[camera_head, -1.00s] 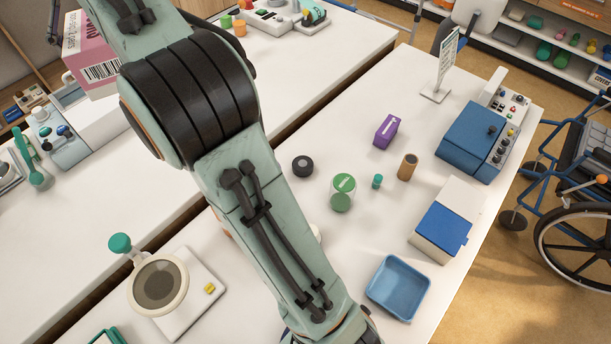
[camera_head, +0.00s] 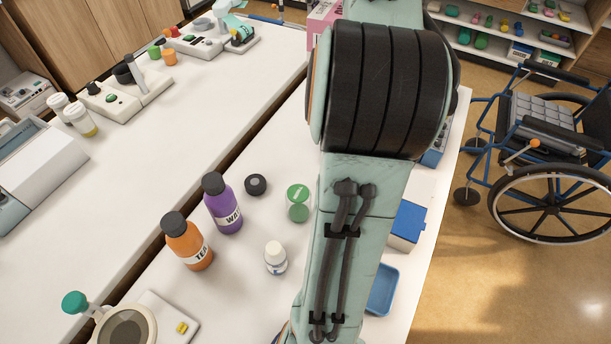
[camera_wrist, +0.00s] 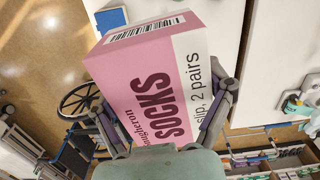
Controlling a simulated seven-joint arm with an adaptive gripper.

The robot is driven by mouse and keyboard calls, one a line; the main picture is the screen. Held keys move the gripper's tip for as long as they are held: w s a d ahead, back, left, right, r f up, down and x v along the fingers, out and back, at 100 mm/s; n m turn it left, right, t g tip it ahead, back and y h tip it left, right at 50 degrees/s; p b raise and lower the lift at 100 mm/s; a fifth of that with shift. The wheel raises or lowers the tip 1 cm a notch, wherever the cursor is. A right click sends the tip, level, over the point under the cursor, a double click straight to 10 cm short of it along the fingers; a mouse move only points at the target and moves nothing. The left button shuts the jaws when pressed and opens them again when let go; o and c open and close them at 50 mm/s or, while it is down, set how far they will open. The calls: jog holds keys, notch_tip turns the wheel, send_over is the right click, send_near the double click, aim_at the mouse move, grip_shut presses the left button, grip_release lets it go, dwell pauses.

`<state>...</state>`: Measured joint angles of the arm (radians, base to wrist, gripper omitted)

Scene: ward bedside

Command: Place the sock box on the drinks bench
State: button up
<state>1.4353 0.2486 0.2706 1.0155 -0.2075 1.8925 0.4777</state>
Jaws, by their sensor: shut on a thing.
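The pink and white sock box (camera_wrist: 150,85), printed "SOCKS", is held between the fingers of my gripper (camera_wrist: 163,102) in the wrist view. In the head view only a pink corner of the sock box (camera_head: 322,24) shows at the top, left of my arm. My arm hides the gripper and most of the box there. The white bench on the right (camera_head: 235,305) bears an orange bottle marked "TEA" (camera_head: 187,242) and a purple bottle (camera_head: 222,205) with a partly readable label. The box appears raised; its height over the bench cannot be told.
The bench also holds a black puck (camera_head: 255,185), a green-lidded jar (camera_head: 298,203), a small white bottle (camera_head: 275,258), a blue tray (camera_head: 382,290) and a blue-and-white box (camera_head: 407,222). A narrow gap separates the left counter (camera_head: 100,190). A wheelchair (camera_head: 550,190) stands at right.

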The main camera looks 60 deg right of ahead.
jog(key=s+m, duration=0.1)
jog(key=s, duration=0.3)
jog(key=f, duration=4.4)
jog(key=shift+d, duration=0.4)
jog(key=shift+f, duration=0.2)
jog(key=o, duration=1)
jog(key=shift+o, duration=0.2)
notch_tip(320, 180, up, 12)
jog(key=shift+r, duration=0.2)
